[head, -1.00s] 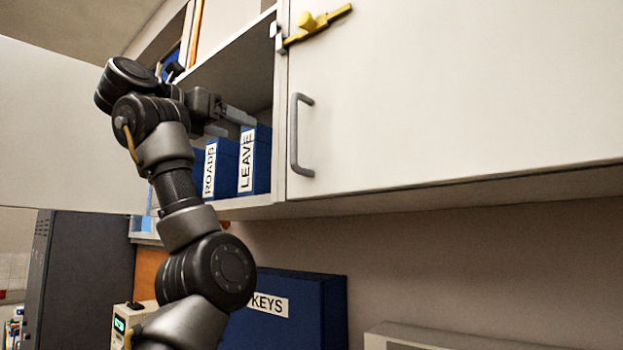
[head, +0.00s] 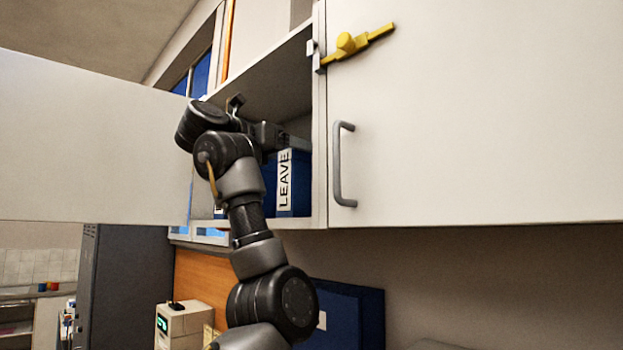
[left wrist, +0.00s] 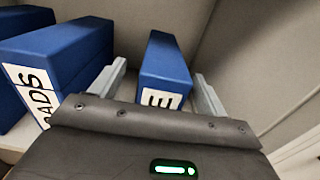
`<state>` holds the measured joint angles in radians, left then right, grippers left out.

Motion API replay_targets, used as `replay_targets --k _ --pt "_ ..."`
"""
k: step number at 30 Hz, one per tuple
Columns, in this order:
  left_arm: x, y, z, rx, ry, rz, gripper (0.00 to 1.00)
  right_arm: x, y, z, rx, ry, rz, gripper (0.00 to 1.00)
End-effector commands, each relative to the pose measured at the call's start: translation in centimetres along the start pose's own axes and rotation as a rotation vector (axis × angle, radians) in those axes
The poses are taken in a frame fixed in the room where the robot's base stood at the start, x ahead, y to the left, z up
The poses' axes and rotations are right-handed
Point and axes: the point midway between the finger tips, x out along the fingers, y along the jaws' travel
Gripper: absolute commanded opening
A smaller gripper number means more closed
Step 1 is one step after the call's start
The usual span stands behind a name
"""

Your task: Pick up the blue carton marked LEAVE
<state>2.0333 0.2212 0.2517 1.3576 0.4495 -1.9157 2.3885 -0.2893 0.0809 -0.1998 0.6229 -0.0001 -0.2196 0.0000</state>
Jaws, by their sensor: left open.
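The blue carton marked LEAVE (head: 300,183) stands upright in the open wall cabinet, by its right side wall. In the left wrist view the same carton (left wrist: 165,62) shows its blue top and the letter E. My left gripper (left wrist: 160,72) is open, with one grey finger on each side of the carton and gaps visible between fingers and carton. In the head view my left arm reaches up into the cabinet and hides part of the gripper and the fingertips. My right gripper is in neither view.
A blue ROADS carton (left wrist: 62,58) stands left of the LEAVE carton, close to the left finger, with another blue carton (left wrist: 12,75) beyond. The cabinet's right door (head: 470,120) is closed, with a grey handle (head: 338,165). An open door panel (head: 90,140) is at left.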

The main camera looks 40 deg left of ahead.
Motion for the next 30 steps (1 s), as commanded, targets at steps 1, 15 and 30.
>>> replay_targets --k 1,15,30 --pt "0.9 -0.2 0.6 0.001 0.003 -0.002 0.75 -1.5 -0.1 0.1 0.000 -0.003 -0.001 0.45" --pt "3.4 -0.1 -0.1 0.000 0.000 0.001 0.75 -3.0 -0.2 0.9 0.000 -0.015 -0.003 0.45" --pt "3.4 -0.1 -0.1 0.000 0.001 0.001 0.13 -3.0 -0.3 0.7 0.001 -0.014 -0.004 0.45"
